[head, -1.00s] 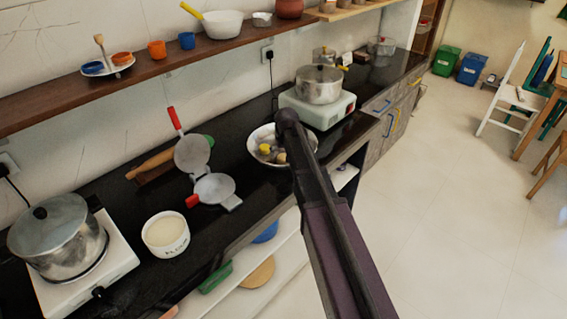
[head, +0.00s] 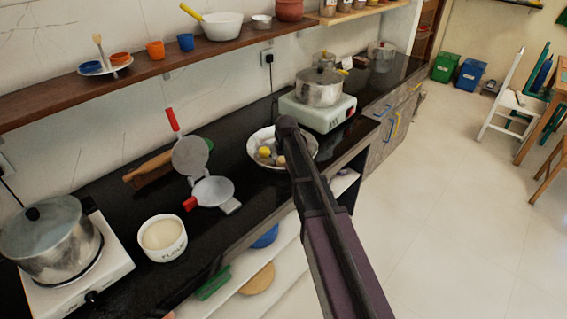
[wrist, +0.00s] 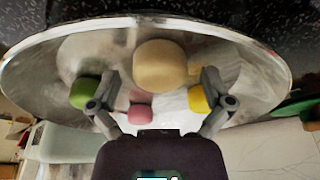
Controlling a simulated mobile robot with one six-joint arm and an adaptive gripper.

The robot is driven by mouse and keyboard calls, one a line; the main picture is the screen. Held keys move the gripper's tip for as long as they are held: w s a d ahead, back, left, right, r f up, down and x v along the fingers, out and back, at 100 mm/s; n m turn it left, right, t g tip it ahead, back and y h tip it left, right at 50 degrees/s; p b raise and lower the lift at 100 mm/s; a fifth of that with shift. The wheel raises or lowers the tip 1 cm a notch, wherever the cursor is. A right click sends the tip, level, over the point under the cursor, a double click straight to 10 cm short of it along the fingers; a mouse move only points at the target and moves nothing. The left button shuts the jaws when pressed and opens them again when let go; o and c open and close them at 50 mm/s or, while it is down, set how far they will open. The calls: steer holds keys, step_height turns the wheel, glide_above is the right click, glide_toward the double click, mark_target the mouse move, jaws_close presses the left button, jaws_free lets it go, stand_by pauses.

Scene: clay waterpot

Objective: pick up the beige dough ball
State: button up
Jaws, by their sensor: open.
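The beige dough ball (wrist: 160,66) lies in a wide metal bowl (wrist: 28,68), near the middle of the wrist view. It is the largest ball there. My gripper (wrist: 161,77) is open, with one finger on each side of the beige ball in the picture. I cannot tell whether the fingers reach down around it or touch it. In the head view the bowl (head: 256,139) stands on the dark counter, and my arm covers part of it and hides my fingers. A beige ball (head: 281,160) shows small beside my arm.
Green (wrist: 85,92), pink (wrist: 140,113) and yellow (wrist: 197,98) balls lie close to my fingers in the bowl. A pot (head: 319,90) on a white stove (head: 325,115) stands just behind the bowl. An open metal press (head: 212,190) and a flour bowl (head: 162,240) stand to the left.

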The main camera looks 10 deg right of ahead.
mark_target(283, 164)
steer(key=c, duration=1.2)
steer(key=shift+o, duration=0.2)
steer(key=shift+r, duration=0.15)
step_height(283, 164, up, 10)
steer(key=p, duration=1)
steer(key=o, duration=0.5)
steer(key=c, duration=0.3)
steer(key=shift+c, duration=0.4)
